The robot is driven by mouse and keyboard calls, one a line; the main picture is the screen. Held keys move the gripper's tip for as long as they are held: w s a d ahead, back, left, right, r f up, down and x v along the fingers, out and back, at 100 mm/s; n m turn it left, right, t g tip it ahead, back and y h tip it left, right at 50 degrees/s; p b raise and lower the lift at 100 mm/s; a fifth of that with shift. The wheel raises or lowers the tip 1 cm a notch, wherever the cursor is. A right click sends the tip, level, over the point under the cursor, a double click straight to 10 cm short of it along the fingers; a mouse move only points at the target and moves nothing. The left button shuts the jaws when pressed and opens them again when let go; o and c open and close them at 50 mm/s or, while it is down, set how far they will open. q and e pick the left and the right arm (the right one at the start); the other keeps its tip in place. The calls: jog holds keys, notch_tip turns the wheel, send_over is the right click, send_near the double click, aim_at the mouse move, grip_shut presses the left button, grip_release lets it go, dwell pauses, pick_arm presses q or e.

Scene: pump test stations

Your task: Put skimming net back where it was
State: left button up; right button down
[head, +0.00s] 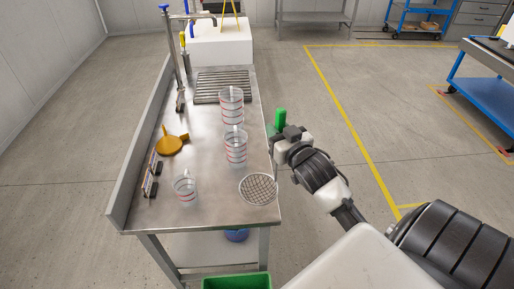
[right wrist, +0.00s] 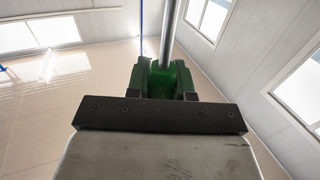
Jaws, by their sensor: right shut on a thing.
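The skimming net (head: 258,189) has a round mesh hoop, a thin metal rod and a green grip. Its hoop shows over the near right corner of the steel table (head: 215,213); I cannot tell whether it touches the top. My right gripper (head: 279,137) is beside the table's right edge, shut on the green grip, which sticks up above the jaws. In the right wrist view the green grip (right wrist: 174,78) sits between the jaws, with the metal rod running up from it. My left gripper is not in view.
Clear measuring beakers (head: 236,148) stand on the table, with a smaller jug (head: 185,189) at the near left. A yellow funnel (head: 170,145) lies by the left edge. A slatted drain (head: 222,86) is farther back. A green bin (head: 237,282) stands on the floor in front.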

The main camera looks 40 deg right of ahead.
jog(key=w+a+f, duration=0.1)
jog(key=w+f, duration=0.4)
jog(key=f, duration=0.2)
jog(key=shift+a, duration=0.4)
jog(key=shift+f, duration=0.2)
jog(key=c, duration=1)
grip_release()
jog(key=shift+r, duration=0.1)
jog(key=s+a+b, duration=0.1)
jog(key=s+a, duration=0.1)
jog(key=s, duration=0.9)
jog(key=shift+s, duration=0.4)
